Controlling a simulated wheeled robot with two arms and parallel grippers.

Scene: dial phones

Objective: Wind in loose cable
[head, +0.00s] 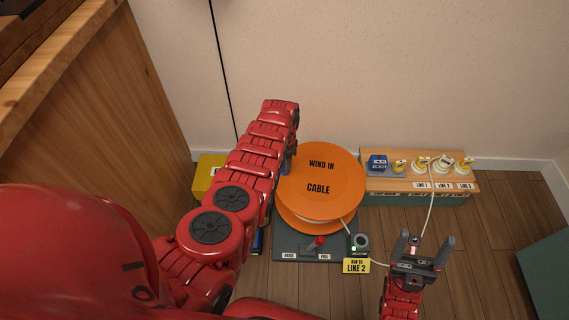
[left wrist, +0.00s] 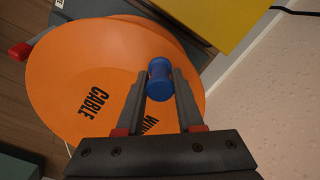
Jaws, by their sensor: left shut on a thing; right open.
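An orange cable reel (head: 330,172) marked "WIND IN CABLE" stands on a dark grey base (head: 290,247). My left gripper (left wrist: 160,80) is shut on the blue crank knob (left wrist: 160,84) at the reel's edge; the knob (head: 287,163) is partly hidden by my arm in the head view. White cable (head: 346,228) leaves the reel to a guide ring (head: 362,240) at the base's right corner. A white cable (head: 430,205) also runs down from the line panel toward my right gripper (head: 426,246), which is open. A small whitish piece (head: 414,247) shows between its fingers; contact is unclear.
The base carries a red-knobbed lever (head: 319,241) between two labels, a green light (head: 354,248) and a yellow "RUN TO LINE 2" sign (head: 356,266). The wooden line panel (head: 390,186) holds several plugs by the wall. A yellow box (head: 209,172) stands behind my left arm.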

